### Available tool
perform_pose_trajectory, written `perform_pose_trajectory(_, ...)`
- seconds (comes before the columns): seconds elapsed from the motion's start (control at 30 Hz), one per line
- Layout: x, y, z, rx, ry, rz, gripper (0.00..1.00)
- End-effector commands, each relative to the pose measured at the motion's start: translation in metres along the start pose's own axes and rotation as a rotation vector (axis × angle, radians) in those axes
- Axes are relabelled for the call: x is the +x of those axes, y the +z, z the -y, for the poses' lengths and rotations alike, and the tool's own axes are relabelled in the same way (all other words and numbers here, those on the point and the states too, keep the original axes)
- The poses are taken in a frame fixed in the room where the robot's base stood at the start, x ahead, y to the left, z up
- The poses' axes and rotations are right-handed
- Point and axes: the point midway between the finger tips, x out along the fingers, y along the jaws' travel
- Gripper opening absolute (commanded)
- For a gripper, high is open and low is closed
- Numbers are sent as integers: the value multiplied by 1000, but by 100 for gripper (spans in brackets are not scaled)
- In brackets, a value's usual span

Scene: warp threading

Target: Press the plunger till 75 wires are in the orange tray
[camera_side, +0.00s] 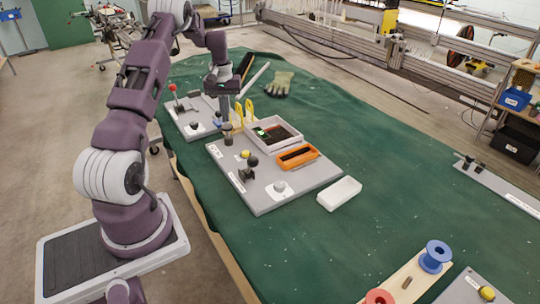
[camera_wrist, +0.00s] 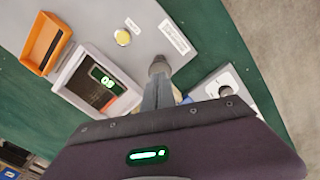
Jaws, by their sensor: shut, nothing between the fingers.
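The orange tray (camera_side: 314,152) sits on the right part of a grey board; wires in it are too small to make out. It also shows at the upper left of the wrist view (camera_wrist: 31,57). A pale box (camera_side: 296,146) beside it holds a dark bed and a green-lit display (camera_wrist: 107,80) reading 60 or 09; I cannot tell which way up. A grey cylindrical post, seemingly the plunger (camera_side: 227,134), stands at the board's far left edge. My gripper (camera_side: 226,119) is shut and empty, pointing down just above the plunger (camera_wrist: 159,66); contact is unclear.
A yellow button (camera_side: 245,154) and a black knob (camera_side: 252,161) stand on the board. Yellow uprights (camera_side: 244,112) stand close beside my gripper. A second board (camera_side: 190,117) lies behind.

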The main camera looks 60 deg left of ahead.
Motion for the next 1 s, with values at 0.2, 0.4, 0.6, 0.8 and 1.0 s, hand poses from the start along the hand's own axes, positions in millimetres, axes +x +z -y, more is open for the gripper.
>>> perform_pose_trajectory(0.2,0,0,0,0,0,0,0)
perform_pose_trajectory(0.4,0,0,0,0,0,0,0)
perform_pose_trajectory(0.6,7,0,0,0,0,1,0)
perform_pose_trajectory(0.8,15,0,0,0,0,1,0)
perform_pose_trajectory(1.0,23,0,0,0,0,2,0)
